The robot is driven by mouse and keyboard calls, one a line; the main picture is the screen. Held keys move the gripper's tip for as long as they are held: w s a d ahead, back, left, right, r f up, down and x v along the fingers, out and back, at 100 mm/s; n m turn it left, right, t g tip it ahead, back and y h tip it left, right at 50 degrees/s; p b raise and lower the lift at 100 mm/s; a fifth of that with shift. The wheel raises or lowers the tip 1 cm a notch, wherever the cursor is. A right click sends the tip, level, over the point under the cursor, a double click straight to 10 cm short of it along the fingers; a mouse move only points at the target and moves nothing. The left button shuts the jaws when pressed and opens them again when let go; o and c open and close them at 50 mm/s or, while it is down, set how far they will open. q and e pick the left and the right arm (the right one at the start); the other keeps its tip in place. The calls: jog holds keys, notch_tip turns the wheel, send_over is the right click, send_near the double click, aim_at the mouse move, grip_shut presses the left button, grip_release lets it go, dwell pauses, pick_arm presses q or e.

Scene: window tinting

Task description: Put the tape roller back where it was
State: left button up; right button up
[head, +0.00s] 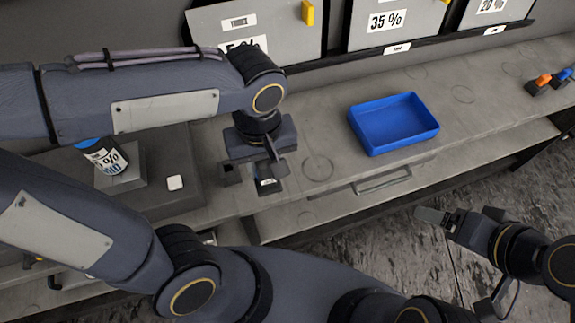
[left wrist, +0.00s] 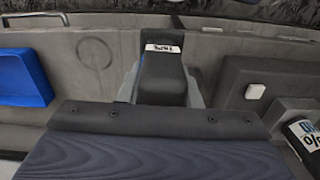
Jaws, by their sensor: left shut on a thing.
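My left gripper (head: 262,172) points down over the left part of the grey counter, close to its front edge. It is shut on a dark block-shaped tool with a small white label, which I take for the tape roller (head: 268,184). In the left wrist view the tape roller (left wrist: 163,72) sits between the grey fingers, label at its far end. Whether it touches the counter I cannot tell. My right gripper (head: 458,220) is at the lower right, in front of the counter and away from the tape roller. Its finger gap is unclear.
A blue tray (head: 392,124) stands on the counter (head: 330,135) to the right of my left gripper. Faint circle outlines mark the counter. At the left are a labelled container (head: 106,160) and a small white block (head: 175,182). Orange and blue tools (head: 543,81) lie far right.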

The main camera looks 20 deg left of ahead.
pick_arm(q)
jog(key=shift+s+d, duration=0.1)
jog(key=shift+s, duration=0.65)
jog(key=shift+w+f, duration=0.1)
jog(key=shift+w, duration=0.05)
jog(key=w+f, duration=0.3)
jog(key=w, duration=0.1)
jog(key=w+f+p, duration=0.1)
jog(key=w+f, duration=0.2)
jog(key=w, duration=0.1)
jog(key=w+d+f, duration=0.1)
jog(key=w+f, duration=0.2)
jog(key=w, duration=0.1)
jog(key=shift+w, duration=0.4)
jog(key=shift+w+f+p, duration=0.2)
jog(key=shift+f+p, duration=0.1)
jog(key=shift+f, duration=1.5)
jog(key=shift+f, duration=0.2)
jog(key=o, duration=1.1)
